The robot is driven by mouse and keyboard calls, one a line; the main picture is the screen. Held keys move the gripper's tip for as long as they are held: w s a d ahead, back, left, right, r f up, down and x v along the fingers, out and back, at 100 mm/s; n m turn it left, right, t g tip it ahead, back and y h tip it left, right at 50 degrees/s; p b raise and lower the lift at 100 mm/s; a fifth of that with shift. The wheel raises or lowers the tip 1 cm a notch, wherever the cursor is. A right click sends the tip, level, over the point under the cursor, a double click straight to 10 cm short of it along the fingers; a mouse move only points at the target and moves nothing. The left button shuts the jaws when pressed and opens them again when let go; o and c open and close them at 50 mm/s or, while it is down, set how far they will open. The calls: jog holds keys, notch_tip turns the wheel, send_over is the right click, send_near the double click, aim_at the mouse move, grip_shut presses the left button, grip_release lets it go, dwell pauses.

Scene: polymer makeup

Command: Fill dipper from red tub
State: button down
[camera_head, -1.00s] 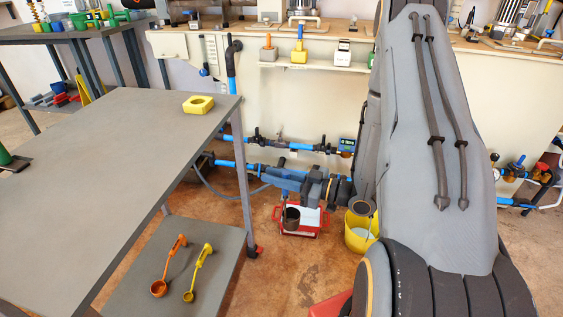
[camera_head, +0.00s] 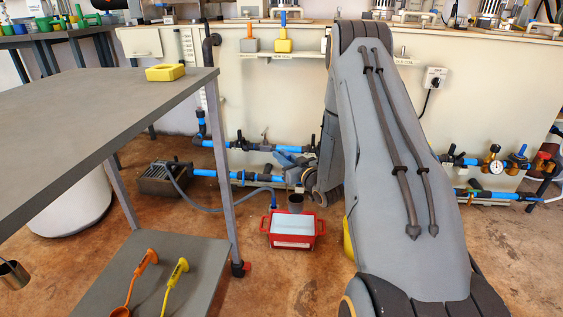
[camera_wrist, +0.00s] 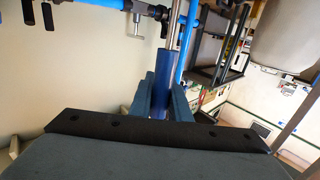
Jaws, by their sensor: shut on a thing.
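The red tub (camera_head: 269,241) stands on the floor right of the table, with red side handles and a pale surface inside. The dipper (camera_head: 295,204) has a dark metal cup, which shows in front of or above the tub's back edge; its height over the tub is hard to tell. My gripper (camera_head: 292,170) is shut on the dipper's handle, partly hidden by my arm. In the wrist view, the blue handle (camera_wrist: 163,75) is upright between the fingers of my gripper (camera_wrist: 162,100). The cup's inside is not visible.
A yellow bucket (camera_head: 348,240) is mostly hidden behind my arm. A grey hose (camera_head: 222,208) runs towards the tub's left back corner. The grey table (camera_head: 100,110) and its lower shelf (camera_head: 195,262) stand left. Pipes (camera_head: 215,174) line the wall behind. Floor before the tub is clear.

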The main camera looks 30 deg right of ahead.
jog(key=shift+r+p, duration=0.1)
jog(key=shift+p, duration=0.3)
notch_tip(320, 180, down, 16)
jog(key=b, duration=0.7)
dwell(0.9)
jog(key=shift+r, duration=0.2)
dwell(2.2)
notch_tip(320, 180, up, 11)
jog(key=p, duration=0.8)
jog(key=shift+f+p, duration=0.2)
jog(key=shift+p, duration=0.1)
dwell(1.0)
jog(key=shift+d, duration=0.1)
